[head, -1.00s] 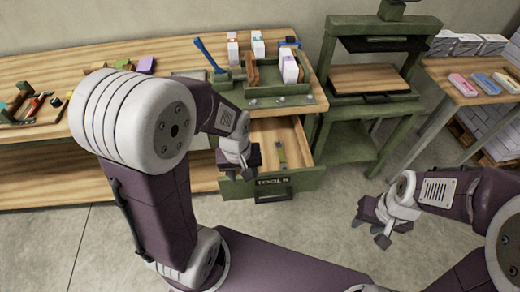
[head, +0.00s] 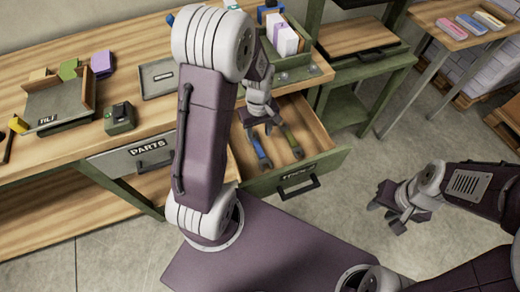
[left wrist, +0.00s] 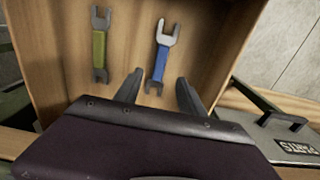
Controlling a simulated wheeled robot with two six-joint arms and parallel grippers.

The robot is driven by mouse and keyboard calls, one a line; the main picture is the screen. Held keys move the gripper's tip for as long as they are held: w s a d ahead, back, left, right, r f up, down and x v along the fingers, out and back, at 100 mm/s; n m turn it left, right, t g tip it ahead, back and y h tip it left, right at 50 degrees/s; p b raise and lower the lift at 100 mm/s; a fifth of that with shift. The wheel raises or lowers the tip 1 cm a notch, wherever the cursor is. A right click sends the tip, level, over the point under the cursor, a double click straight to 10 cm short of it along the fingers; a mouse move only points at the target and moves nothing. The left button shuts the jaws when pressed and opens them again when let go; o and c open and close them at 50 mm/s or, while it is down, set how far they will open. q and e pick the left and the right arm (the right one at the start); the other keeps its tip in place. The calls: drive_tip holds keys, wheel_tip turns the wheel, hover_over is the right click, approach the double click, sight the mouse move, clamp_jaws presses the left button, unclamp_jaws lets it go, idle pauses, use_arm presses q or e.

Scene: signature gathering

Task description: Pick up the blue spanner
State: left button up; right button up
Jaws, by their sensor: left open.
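The blue spanner (head: 261,152) lies in the open wooden drawer (head: 318,152), to the left of a green spanner (head: 292,141). In the left wrist view the blue spanner (left wrist: 160,62) shows its grey jaw end upward, and the green spanner (left wrist: 99,48) lies to its left. My left gripper (head: 257,127) is open over the drawer. In the left wrist view its fingers (left wrist: 160,78) stand on either side of the blue spanner's lower part, with visible gaps; the height above it is unclear. My right gripper (head: 386,217) is open and empty, out over the floor.
A shut drawer marked PARTS (head: 150,152) is left of the open one. The bench above holds a tray (head: 60,105), a small green block-like box (head: 120,118) and a green rack (head: 296,72). A green press stand (head: 350,100) is to the right.

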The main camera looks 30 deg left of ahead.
sight(259, 150)
use_arm(q)
drive_tip(key=f, duration=0.3)
drive_tip(key=shift+a+f, duration=0.2)
drive_tip(key=shift+f, duration=0.1)
drive_tip(key=f, duration=0.1)
drive_tip(key=f+b, duration=0.1)
drive_tip(key=f, duration=0.2)
drive_tip(key=shift+s+d+f+b, duration=0.15)
drive_tip(key=shift+d+b, duration=0.15)
drive_tip(key=shift+b, duration=0.05)
drive_tip(key=shift+f, duration=0.45)
drive_tip(key=shift+r, duration=0.1)
drive_tip(key=shift+c, duration=0.6)
clamp_jaws()
